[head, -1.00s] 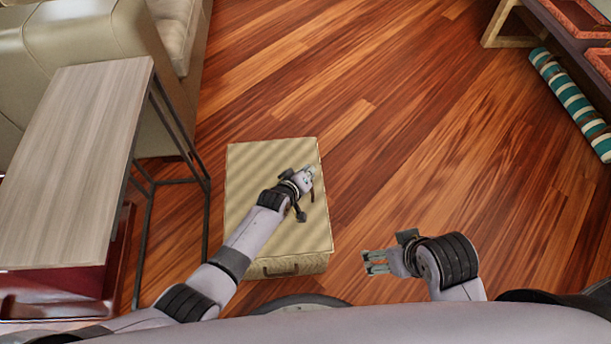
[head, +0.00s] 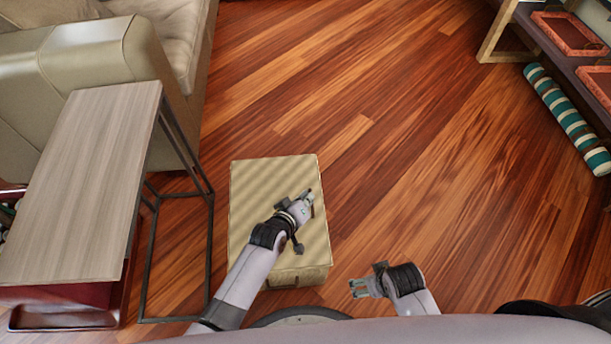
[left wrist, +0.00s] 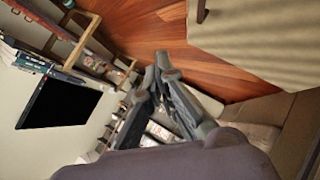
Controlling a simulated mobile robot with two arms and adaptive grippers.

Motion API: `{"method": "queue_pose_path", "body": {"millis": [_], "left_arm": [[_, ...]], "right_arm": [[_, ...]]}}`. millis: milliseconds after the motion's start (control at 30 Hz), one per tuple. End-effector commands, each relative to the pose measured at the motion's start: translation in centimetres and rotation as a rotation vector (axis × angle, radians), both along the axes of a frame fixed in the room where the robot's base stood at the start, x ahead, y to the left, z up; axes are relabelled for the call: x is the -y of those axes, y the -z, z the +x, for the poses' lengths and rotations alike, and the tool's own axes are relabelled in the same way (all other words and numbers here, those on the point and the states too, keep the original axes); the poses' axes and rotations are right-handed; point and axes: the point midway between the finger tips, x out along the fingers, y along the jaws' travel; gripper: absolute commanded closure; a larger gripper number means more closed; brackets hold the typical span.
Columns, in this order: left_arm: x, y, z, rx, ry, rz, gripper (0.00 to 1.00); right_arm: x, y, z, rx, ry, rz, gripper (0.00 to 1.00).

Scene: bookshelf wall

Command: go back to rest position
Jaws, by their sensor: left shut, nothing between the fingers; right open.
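My left gripper (head: 306,198) is in front of the tan striped box (head: 262,180) in the head view, covering part of its top. It is shut and holds nothing. It also shows in the left wrist view (left wrist: 163,65), with its fingers together. The box top's edge shows at the upper right of the left wrist view (left wrist: 265,45). My right gripper (head: 357,288) is open and empty, over the wood floor to the right of the box.
A wood-topped side table (head: 85,180) with a dark metal frame stands at the left, beside a beige sofa (head: 90,55). A striped roll (head: 570,120) lies by the shelf (head: 545,35) at the upper right. The middle floor (head: 420,150) is clear.

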Motion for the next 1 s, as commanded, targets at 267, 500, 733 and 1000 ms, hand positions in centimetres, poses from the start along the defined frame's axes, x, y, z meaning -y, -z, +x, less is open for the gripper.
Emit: {"method": "queue_pose_path", "body": {"millis": [267, 500, 733, 1000], "left_arm": [[-0.4, 0.2, -0.4, -0.006, 0.002, 0.012, 1.0], [-8.2, 4.4, -6.8, -0.133, 0.074, 0.267, 1.0], [-16.5, 6.6, -14.3, -0.282, 0.196, 0.518, 1.0], [-22.7, 6.7, -20.3, -0.408, 0.307, 0.687, 1.0]], "right_arm": [[0.0, 0.2, 0.0, -0.001, 0.0, 0.0, 0.17], [0.0, 0.2, 0.0, -0.001, 0.0, 0.0, 0.17], [0.0, 0.2, 0.0, -0.001, 0.0, 0.0, 0.17], [0.0, 0.2, 0.0, -0.001, 0.0, 0.0, 0.17]]}}
